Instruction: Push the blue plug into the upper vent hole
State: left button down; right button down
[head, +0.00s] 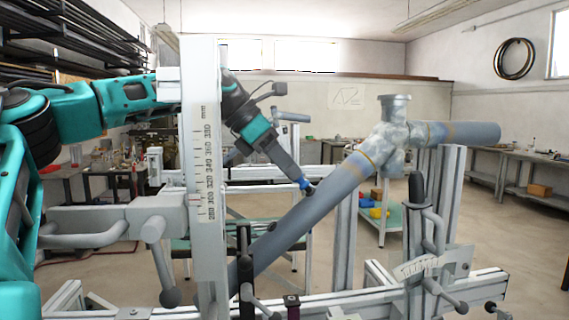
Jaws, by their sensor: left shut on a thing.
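My left gripper (300,178) comes over from the left behind the grey upright post and points down to the right. It is shut on the blue plug (305,184), a small blue piece showing at its fingertips. The plug is at or very close to the upper side of the slanted grey frame tube (325,192). I cannot tell whether it touches the tube or sits in a hole. The upper vent hole cannot be made out; the plug and fingertips cover that area. My right gripper is not in view.
The upright post with a millimetre scale (206,150) stands between me and my left forearm. A clamp with a black handle (416,190) stands at the right. The tube joint (394,130) rises behind it. Black and grey clamp parts crowd the lower rail (340,305).

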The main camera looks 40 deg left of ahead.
pick_arm(q)
jog(key=shift+w+d+f, duration=0.3)
jog(key=shift+w+f, duration=0.05)
jog(key=shift+f, duration=0.15)
jog(key=c, duration=0.9)
grip_release()
jog(key=v, duration=1.3)
jog(key=shift+s+f, duration=0.1)
